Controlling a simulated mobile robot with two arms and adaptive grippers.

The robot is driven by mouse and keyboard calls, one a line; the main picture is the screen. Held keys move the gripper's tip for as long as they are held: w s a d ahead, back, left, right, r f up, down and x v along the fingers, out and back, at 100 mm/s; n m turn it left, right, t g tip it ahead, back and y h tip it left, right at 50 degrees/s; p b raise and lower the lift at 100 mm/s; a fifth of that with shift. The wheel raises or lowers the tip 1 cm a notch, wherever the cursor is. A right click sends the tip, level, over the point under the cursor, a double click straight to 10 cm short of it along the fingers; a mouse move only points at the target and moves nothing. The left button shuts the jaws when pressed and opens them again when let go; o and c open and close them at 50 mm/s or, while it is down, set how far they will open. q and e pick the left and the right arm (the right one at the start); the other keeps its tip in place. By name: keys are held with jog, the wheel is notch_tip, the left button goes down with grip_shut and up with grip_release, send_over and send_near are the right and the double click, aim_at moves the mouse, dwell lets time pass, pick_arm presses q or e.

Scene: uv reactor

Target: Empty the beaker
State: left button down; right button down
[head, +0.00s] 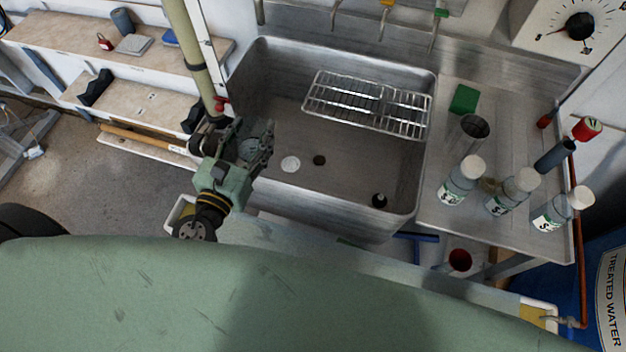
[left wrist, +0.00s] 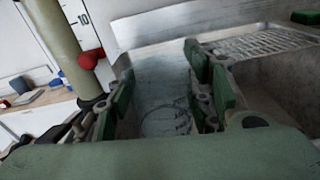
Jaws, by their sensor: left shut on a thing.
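My left gripper (head: 258,145) is at the left edge of the steel sink (head: 345,190). It is shut on a clear glass beaker, which shows in the left wrist view (left wrist: 165,100) between the green finger pads (left wrist: 160,105). In the head view the fingers mostly hide the beaker. Its tilt and contents cannot be made out clearly. The sink has a dark drain hole (head: 319,160) in its floor, to the right of the gripper. My right gripper is not in view.
A wire rack (head: 368,103) spans the sink's back part. White-capped bottles (head: 461,182), a metal cup (head: 472,132) and a green sponge (head: 464,99) stand on the right drainboard. A white disc (head: 290,163) and black stopper (head: 379,200) lie in the sink. Its front middle is clear.

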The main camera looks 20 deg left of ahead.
pick_arm(q)
jog(key=w+d+m+g+y+p, duration=0.2)
jog(key=d+m+p, duration=0.4)
jog(key=p, duration=1.3)
jog(key=f+m+g+y, duration=0.1)
jog(key=m+g, duration=0.1)
jog(key=m, duration=0.1)
jog(key=shift+w, duration=0.15)
jog(key=shift+d+f+m+y, duration=0.15)
jog(key=shift+f+m+y, duration=0.05)
jog(key=shift+m+y, duration=0.2)
